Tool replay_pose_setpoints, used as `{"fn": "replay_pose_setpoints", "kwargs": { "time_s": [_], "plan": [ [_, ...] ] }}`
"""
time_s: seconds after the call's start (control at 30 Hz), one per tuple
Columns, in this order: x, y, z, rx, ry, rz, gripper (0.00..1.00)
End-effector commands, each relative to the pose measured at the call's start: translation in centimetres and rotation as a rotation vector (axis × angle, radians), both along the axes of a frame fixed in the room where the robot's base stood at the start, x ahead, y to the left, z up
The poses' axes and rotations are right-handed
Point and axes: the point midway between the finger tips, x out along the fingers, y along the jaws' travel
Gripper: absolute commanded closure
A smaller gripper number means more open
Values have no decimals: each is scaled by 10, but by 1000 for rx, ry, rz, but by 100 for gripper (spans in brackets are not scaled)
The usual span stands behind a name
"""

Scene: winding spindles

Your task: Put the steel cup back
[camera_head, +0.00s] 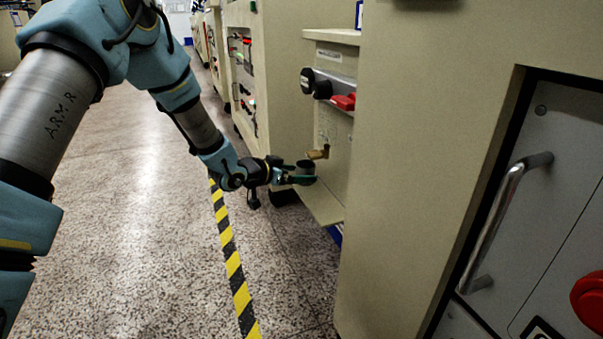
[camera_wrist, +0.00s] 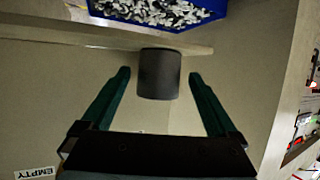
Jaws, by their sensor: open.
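The steel cup (camera_head: 306,166) is a small dark grey cylinder just below a brass spout (camera_head: 318,153) in the recess of the cream machine. My gripper (camera_head: 298,180) reaches in from the left at the cup. In the wrist view, which looks upside down, the cup (camera_wrist: 159,73) is between the tips of my open green fingers (camera_wrist: 159,77), with a gap on each side. Its base meets the edge of a cream shelf (camera_wrist: 215,49); whether it rests there is hard to tell. The shelf (camera_head: 322,203) also shows in the head view.
A blue bin (camera_wrist: 160,24) of small pale pieces is under the shelf. An "EMPTY" label (camera_wrist: 35,172) is on the panel. A black knob (camera_head: 307,81) and red parts (camera_head: 344,102) are above the spout. Open floor (camera_head: 140,200) and striped tape (camera_head: 233,262) are to the left.

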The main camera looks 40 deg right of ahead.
Motion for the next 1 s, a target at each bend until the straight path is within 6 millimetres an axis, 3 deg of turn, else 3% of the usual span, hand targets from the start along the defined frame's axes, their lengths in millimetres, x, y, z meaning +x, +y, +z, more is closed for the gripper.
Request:
{"fn": "replay_pose_setpoints", "kwargs": {
  "time_s": [0.4,0.6,0.87,1.0],
  "plan": [
    [-1,78,35,0,1,1,6],
    [-2,94,40,0,1,0,6],
    [-2,96,40,-1,0,0,6],
    [18,114,43,47,-12,65,6]
  ]
}}
